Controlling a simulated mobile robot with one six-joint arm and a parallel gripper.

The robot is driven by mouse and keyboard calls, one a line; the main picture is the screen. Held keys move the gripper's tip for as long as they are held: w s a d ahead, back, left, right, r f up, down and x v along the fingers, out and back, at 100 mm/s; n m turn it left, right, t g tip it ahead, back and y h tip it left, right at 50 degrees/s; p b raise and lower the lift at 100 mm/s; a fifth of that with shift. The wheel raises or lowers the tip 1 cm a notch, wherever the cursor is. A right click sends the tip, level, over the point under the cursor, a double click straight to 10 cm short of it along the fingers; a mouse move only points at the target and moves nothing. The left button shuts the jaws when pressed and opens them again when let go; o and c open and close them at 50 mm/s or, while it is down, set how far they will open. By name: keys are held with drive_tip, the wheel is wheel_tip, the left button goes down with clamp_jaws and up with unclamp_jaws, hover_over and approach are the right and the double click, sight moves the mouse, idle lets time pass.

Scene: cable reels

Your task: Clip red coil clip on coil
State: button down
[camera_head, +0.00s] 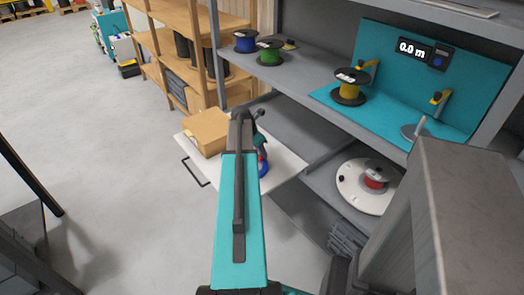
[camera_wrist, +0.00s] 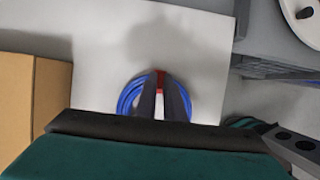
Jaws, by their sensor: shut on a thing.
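The blue coil (camera_wrist: 129,95) lies on a white surface in the wrist view, with its loops showing on both sides of my gripper (camera_wrist: 161,88). The red coil clip (camera_wrist: 160,79) is between my fingertips, at the far edge of the coil. My gripper is shut on the clip; the fingers hide the coil's middle, and I cannot tell whether the clip is around the coil or just touching it. In the head view the blue coil (camera_head: 263,168) shows partly behind my arm, on the white cart top (camera_head: 287,172).
A cardboard box (camera_head: 206,132) stands on the cart's left side. The grey shelf at right holds a blue reel (camera_head: 245,41), a green reel (camera_head: 269,52), a yellow reel (camera_head: 349,87) and a length display (camera_head: 411,50). A red reel sits on a white turntable (camera_head: 349,187) below.

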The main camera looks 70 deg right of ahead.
drive_tip(key=shift+f, duration=0.6)
idle(0.8)
drive_tip(key=c, duration=1.5)
unclamp_jaws()
drive_tip(key=shift+o, duration=0.2)
drive_tip(key=shift+w, duration=0.1)
drive_tip(key=shift+r+p, duration=2.85)
drive_tip(key=shift+r, duration=0.65)
